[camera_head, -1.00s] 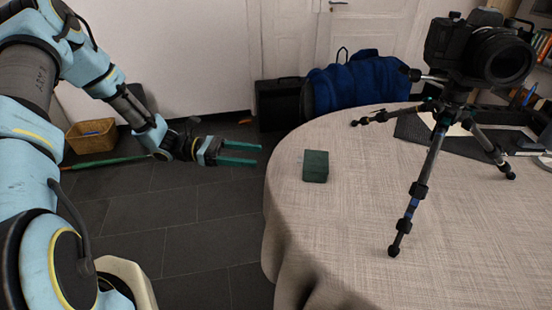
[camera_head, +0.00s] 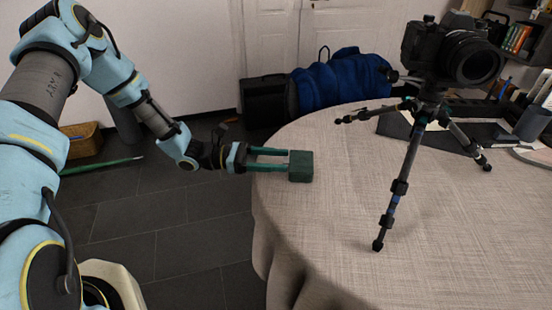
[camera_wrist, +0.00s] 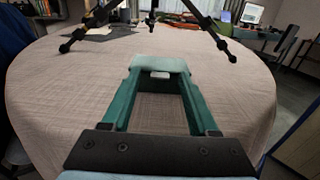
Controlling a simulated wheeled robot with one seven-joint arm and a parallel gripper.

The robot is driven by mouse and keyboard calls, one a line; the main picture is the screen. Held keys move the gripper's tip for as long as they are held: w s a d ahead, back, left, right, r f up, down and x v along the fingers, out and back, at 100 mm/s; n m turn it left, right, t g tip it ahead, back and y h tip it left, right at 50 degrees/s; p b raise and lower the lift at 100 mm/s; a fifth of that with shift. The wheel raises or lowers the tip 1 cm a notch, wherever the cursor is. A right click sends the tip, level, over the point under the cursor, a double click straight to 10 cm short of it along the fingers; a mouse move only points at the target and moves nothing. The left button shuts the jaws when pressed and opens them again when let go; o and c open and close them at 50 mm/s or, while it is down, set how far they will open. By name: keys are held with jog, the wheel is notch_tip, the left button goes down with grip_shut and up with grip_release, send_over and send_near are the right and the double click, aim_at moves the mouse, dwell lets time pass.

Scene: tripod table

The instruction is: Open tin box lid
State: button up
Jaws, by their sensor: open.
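A small dark green tin box (camera_head: 302,166) sits on the cloth near the left edge of the round table, and its lid looks shut. In the wrist view the box (camera_wrist: 160,65) lies straight ahead, with a pale clasp on its near face. My gripper (camera_head: 286,160) is level with the box on its left side. Its two green fingers are apart and reach to the box. In the wrist view the fingertips (camera_wrist: 160,86) end at either side of the near face. I cannot tell whether they touch it. Nothing is held between them.
The table (camera_head: 340,240) has a pale cloth. A tripod (camera_head: 398,185) with a black camera (camera_head: 455,50) stands right of the box, its nearest leg on the cloth. A blue bag (camera_head: 340,80) is behind the table. The cloth in front of the box is clear.

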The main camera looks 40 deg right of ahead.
jog(key=shift+c, duration=0.2)
grip_shut()
dwell(1.1)
